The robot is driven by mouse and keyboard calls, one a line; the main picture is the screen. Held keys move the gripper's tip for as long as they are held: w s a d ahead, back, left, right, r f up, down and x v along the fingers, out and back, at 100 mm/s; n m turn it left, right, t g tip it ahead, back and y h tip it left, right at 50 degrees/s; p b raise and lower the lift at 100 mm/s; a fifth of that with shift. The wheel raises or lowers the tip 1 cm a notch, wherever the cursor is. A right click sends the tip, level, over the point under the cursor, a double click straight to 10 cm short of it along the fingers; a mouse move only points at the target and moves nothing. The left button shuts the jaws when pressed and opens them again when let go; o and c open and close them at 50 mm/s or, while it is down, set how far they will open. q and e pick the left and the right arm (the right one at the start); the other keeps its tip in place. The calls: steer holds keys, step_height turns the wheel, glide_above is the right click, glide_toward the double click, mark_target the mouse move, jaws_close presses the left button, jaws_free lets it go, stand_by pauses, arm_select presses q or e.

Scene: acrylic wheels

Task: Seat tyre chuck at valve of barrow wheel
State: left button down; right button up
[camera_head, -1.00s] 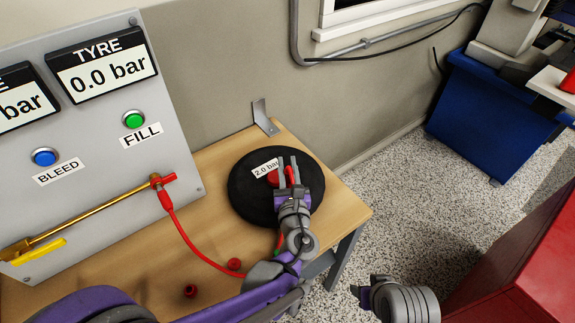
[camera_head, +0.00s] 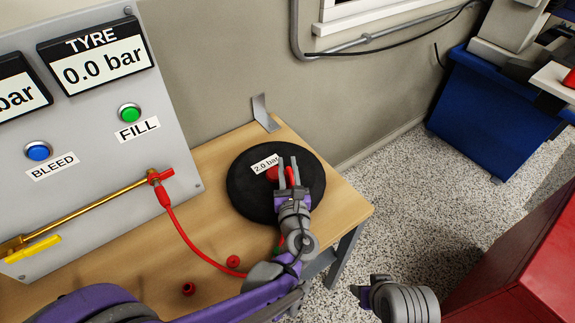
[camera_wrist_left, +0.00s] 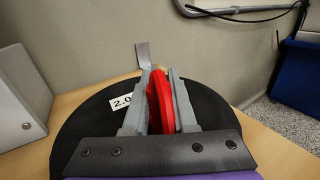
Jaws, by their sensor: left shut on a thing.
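The barrow wheel (camera_head: 240,190), a black tyre with a red hub (camera_head: 272,174) and a "2.0 bar" label, lies flat on the wooden bench. My left gripper (camera_head: 288,172) is over the wheel, shut on the red tyre chuck (camera_wrist_left: 160,98), which stands between its fingers in the left wrist view. The wheel (camera_wrist_left: 75,130) spreads beneath and around the fingers there. The valve and the chuck's lower end are hidden, so I cannot tell whether they touch. My right gripper (camera_head: 366,296) is off the bench's right side, its jaw opening unclear.
A red hose (camera_head: 190,243) runs from the grey gauge panel (camera_head: 105,165) across the bench (camera_head: 150,268) towards my left arm. The gauge (camera_head: 98,58) reads 0.0 bar. Two small red caps (camera_head: 233,261) lie on the bench front. A metal bracket (camera_head: 264,113) stands behind the wheel.

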arm_select(q)
steer(key=c, duration=0.6)
jaws_free()
steer(key=shift+c, duration=0.2)
steer(key=s+d, duration=0.1)
steer(key=s, duration=0.9)
steer(key=shift+s+p, duration=0.3)
steer(key=shift+s, duration=0.1)
steer(key=shift+d+r, duration=0.1)
